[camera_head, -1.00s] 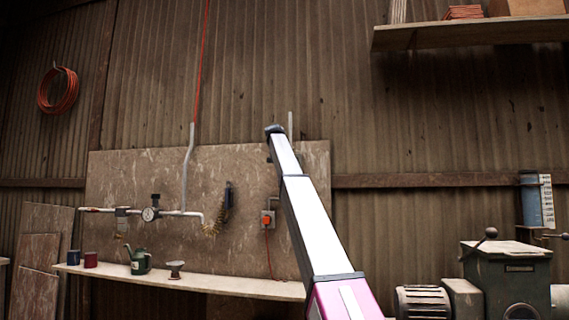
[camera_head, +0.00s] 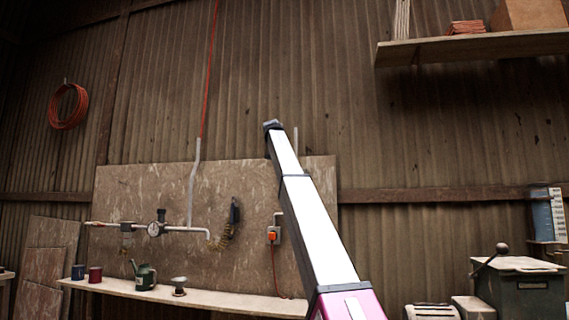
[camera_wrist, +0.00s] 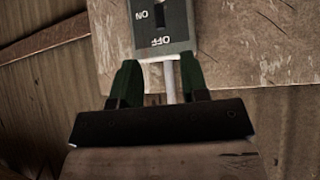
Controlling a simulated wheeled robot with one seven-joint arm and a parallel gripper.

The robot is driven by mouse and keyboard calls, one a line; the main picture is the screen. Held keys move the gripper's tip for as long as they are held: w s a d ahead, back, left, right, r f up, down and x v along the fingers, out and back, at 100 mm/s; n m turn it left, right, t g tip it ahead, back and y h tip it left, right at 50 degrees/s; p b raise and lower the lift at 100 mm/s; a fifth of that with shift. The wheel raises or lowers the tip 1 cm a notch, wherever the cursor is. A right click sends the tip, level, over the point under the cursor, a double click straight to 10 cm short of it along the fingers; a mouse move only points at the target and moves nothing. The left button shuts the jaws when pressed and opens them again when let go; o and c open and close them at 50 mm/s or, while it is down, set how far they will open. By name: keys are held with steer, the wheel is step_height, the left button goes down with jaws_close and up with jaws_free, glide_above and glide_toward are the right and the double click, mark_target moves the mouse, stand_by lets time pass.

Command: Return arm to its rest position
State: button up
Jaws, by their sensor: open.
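My gripper (camera_wrist: 160,82) shows in the wrist view with its two dark green fingers apart and nothing between them. Beyond the fingers is a grey switch box (camera_wrist: 165,25) marked ON and OFF, on a mottled wall panel, with a pale conduit running from it. In the head view my arm reaches up and away from the lower right, in white and magenta, and its far end stands before the wall. The fingers cannot be made out in that view.
A narrow shelf (camera_head: 215,300) below the panel holds a green watering can (camera_head: 144,276) and two mugs. A pipe with a gauge (camera_head: 154,229) and an orange-buttoned box (camera_head: 273,236) are on the panel. A dark machine (camera_head: 520,287) stands at right, under a high shelf (camera_head: 480,46).

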steer(key=s+d+f+n+g+y, duration=0.1)
steer(key=s+d+f, duration=0.1)
steer(key=f, duration=2.2)
steer(key=s+d+f+n+g, duration=0.2)
steer(key=s+f, duration=0.1)
steer(key=f, duration=2.2)
steer(key=s+d+f+g, duration=0.1)
steer(key=s+f, duration=0.4)
steer(key=f, duration=0.4)
steer(key=s+d+f+n+y, duration=0.1)
steer(key=s+f, duration=0.3)
steer(key=f, duration=0.4)
steer(key=s+d+f+g, duration=0.1)
steer(key=s+f, duration=0.4)
steer(key=f, duration=0.4)
steer(key=s+d+f+n+g+y, duration=0.1)
steer(key=s+f, duration=1.1)
steer(key=s, duration=0.4)
steer(key=s+f+g+y, duration=0.1)
steer(key=s+f, duration=1.2)
steer(key=s, duration=0.4)
steer(key=shift+d+f+n+g, duration=0.25)
steer(key=shift+d+n+g, duration=0.1)
steer(key=shift+n+g, duration=0.05)
